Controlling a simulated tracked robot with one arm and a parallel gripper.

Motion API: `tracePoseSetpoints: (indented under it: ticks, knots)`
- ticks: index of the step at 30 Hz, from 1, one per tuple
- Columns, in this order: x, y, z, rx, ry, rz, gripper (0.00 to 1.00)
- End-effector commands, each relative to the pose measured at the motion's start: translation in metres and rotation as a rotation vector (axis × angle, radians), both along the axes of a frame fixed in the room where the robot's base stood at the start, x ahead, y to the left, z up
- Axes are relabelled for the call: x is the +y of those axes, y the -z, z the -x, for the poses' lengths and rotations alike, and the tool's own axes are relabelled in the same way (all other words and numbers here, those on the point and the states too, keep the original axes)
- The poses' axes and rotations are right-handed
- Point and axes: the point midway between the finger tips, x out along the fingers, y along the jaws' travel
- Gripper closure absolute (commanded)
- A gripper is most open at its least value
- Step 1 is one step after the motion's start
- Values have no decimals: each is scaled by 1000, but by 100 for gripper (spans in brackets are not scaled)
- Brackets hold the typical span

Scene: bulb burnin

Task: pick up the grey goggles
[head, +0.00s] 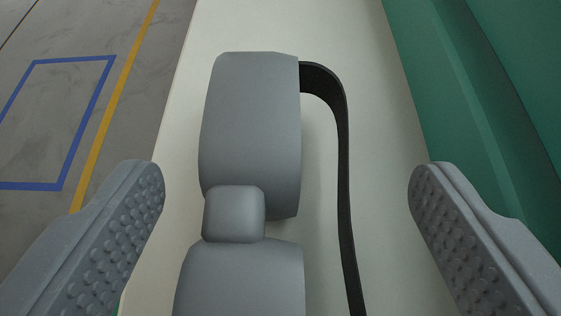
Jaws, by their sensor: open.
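The grey goggles (251,130) lie on a cream-coloured surface (290,25) in the head view. Two rounded grey lens parts are joined by a small bridge block (234,214), and the near part runs out of the bottom of the picture. A black strap (343,160) curves from the far end down their right side. My gripper (287,185) is open, with one studded finger to the left of the goggles and one to the right of the strap. Neither finger appears to touch them.
A green panel or wall (440,80) runs along the right edge of the cream surface. To the left, the surface ends above a grey floor (60,30) with a yellow line (112,105) and a blue outlined box (87,122). The cream surface beyond the goggles is clear.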

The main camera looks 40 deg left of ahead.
Motion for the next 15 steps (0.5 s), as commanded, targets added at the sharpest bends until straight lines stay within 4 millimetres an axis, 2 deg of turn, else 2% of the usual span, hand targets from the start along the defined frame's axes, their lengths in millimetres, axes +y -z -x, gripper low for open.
tracePoseSetpoints:
  ticks: [4,11,12,15]
  knots:
    - [8,6,-9,1,-3,-1,24]
    - [9,7,-10,0,-1,0,24]
    - [9,7,-10,0,-1,0,26]
    - [9,7,-10,0,-1,0,54]
